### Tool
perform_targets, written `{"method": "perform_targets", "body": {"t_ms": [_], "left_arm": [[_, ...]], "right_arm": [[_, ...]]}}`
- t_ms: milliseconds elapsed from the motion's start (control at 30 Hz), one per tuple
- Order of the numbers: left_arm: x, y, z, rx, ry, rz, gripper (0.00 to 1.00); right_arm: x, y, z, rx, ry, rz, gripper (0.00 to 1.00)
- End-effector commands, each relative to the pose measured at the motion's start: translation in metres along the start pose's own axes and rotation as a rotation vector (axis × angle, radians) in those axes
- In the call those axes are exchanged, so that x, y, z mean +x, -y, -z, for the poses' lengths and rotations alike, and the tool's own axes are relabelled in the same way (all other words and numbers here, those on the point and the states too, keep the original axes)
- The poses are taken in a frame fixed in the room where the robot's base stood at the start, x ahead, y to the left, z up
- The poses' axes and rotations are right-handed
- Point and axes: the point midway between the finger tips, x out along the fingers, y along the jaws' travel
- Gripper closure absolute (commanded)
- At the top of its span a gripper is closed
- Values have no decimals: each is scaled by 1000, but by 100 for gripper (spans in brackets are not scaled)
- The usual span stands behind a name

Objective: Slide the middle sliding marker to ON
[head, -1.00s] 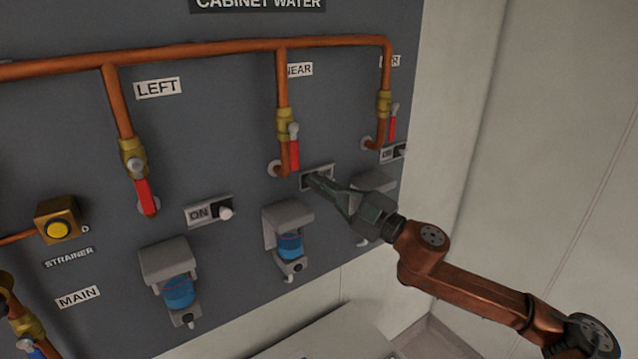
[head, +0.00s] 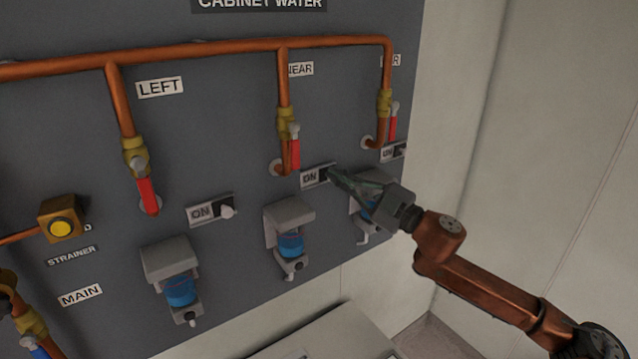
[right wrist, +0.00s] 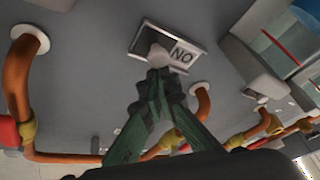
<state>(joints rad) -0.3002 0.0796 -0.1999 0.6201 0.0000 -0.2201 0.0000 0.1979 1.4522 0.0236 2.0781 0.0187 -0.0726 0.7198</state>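The middle sliding marker (head: 310,177) is a small pale plate on the grey panel under the middle valve. Its word ON shows at the left, and its dark slot is at the right. My right gripper (head: 333,173) is at the plate's right part and hides the knob in the head view. Its fingertips (right wrist: 164,76) are together, right against or very near the knob; exact contact is unclear. My left gripper is out of view.
The left marker (head: 200,212) shows ON with its knob at the right. The far marker (head: 388,154) is partly visible. Red-handled valves, copper pipes (head: 200,52) and grey housings with blue cups (head: 290,245) surround the area. Open space lies in front of the panel.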

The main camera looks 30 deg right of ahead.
Motion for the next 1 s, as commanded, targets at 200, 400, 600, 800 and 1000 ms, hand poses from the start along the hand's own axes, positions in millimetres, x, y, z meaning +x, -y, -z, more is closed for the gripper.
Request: {"method": "perform_targets", "body": {"t_ms": [200, 400, 600, 800, 1000], "left_arm": [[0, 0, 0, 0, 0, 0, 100], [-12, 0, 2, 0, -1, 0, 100], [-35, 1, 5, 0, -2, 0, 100], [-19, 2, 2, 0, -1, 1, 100], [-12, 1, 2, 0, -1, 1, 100]], "right_arm": [[0, 0, -2, 2, 4, -1, 100], [5, -2, 12, 1, 2, 0, 100], [14, -5, 42, -2, 3, -3, 100], [-7, 1, 33, -1, 8, -3, 100], [-26, 1, 34, 0, 7, -2, 100]]}}
